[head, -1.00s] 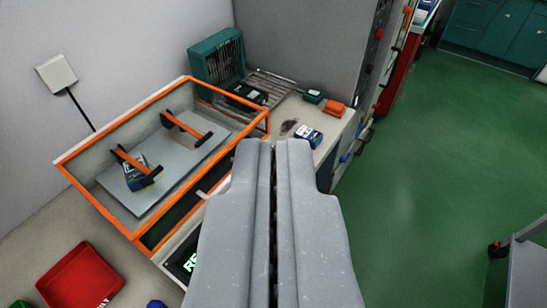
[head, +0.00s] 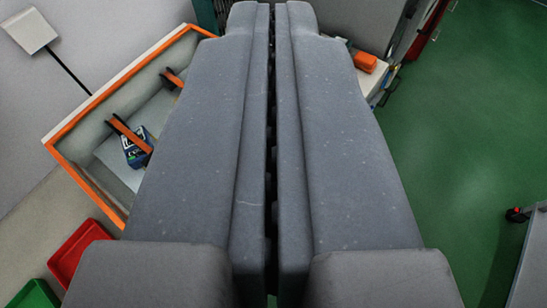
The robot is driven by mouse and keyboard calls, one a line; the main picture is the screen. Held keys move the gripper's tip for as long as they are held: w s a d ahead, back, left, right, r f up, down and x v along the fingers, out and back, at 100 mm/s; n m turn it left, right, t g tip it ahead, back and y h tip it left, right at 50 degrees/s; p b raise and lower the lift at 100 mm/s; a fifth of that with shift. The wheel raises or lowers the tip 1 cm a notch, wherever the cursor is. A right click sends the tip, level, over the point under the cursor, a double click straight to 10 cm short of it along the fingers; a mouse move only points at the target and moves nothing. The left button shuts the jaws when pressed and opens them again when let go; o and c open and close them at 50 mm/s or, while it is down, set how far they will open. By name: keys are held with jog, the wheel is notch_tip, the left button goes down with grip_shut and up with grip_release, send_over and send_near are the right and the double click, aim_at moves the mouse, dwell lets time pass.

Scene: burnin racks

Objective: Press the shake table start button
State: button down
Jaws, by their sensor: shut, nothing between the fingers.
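My gripper (head: 271,12) fills the middle of the head view, its two grey fingers shut together with nothing between them. The shake table (head: 92,170), an orange-framed enclosure with a grey plate inside, shows to the left of the fingers. A blue-labelled unit (head: 137,148) lies on its plate under an orange clamp bar (head: 128,134). My fingers hide the right part of the enclosure and its front panel. The start button is not visible, and I cannot tell whether the fingertips touch anything.
A red bin (head: 75,255) and a green bin (head: 35,295) stand at the lower left. An orange block (head: 365,62) sits on the bench at the upper right. A grey cart (head: 530,260) stands at the right edge. Green floor (head: 460,150) is open on the right.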

jog(key=w+a+f+m+g+y+p, duration=0.1)
jog(key=w+a+f+m+g+p, duration=0.1)
jog(key=w+f, duration=0.75)
jog(key=w+a+f+m+g+p, duration=0.1)
jog(key=w+a+f+m+p, duration=0.15)
jog(key=w+f, duration=0.65)
jog(key=w+d+f+m+g+p, duration=0.1)
jog(key=d+f+m+p, duration=0.1)
jog(key=f, duration=0.8)
jog(key=w+d+f+m+g+h+p, duration=0.1)
jog(key=w+d+f+m+g+p, duration=0.1)
jog(key=f, duration=0.8)
jog(key=shift+w+d+f, duration=0.25)
jog(key=shift+d+f, duration=0.1)
jog(key=shift+f, duration=0.05)
notch_tip(320, 180, down, 9)
jog(key=b, duration=0.8)
jog(key=shift+r, duration=0.1)
jog(key=shift+b, duration=0.35)
jog(key=shift+f, duration=0.35)
